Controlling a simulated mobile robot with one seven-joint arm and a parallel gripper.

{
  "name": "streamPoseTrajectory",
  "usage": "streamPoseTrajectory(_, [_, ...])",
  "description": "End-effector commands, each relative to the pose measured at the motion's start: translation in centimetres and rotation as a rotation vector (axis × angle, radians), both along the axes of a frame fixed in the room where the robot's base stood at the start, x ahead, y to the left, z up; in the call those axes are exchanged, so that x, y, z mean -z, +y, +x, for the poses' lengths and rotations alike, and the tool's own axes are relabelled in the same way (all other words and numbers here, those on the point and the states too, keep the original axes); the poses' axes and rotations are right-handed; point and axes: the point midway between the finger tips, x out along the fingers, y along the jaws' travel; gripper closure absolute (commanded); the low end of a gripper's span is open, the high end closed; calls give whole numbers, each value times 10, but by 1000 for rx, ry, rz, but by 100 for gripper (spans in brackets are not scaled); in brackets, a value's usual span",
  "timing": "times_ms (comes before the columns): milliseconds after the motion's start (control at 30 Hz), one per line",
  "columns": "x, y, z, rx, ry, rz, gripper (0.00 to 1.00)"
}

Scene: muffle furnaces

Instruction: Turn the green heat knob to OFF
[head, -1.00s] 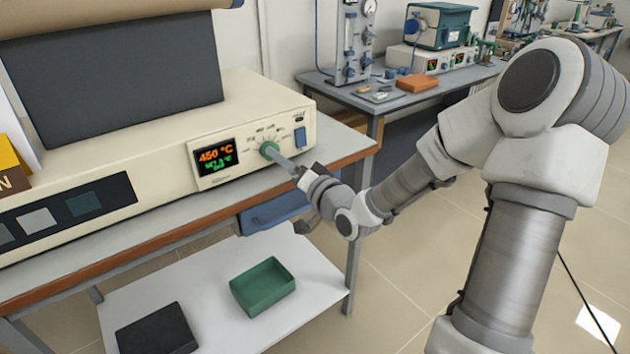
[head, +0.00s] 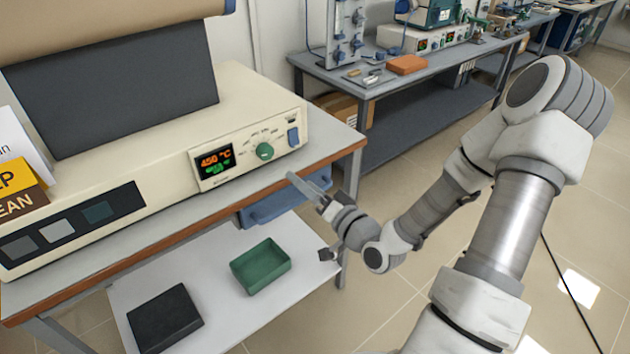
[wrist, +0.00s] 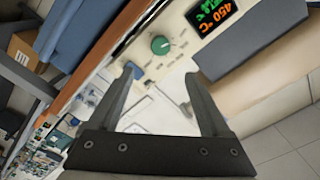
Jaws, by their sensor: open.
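The green heat knob (head: 265,151) is on the cream furnace's control panel, just right of the display (head: 216,162), which reads 450 °C in orange. Small printed marks ring the knob; I cannot read which one it points to. In the wrist view the knob (wrist: 160,45) shows ahead of the fingers, with clear space between. My gripper (head: 296,182) is in front of the panel, to the lower right of the knob and apart from it. In the wrist view my gripper (wrist: 162,80) is open, with nothing between its fingers.
A blue switch (head: 293,137) is right of the knob. A blue drawer (head: 285,203) hangs under the bench edge behind my gripper. A green tray (head: 261,268) and a dark block (head: 165,318) lie on the lower shelf. Open floor lies to the right.

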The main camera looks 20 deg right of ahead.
Motion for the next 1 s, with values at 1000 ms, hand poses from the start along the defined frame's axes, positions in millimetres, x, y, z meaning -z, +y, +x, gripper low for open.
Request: streamPoseTrajectory(1000, [1, -8, -32, -2, 5, -7, 19])
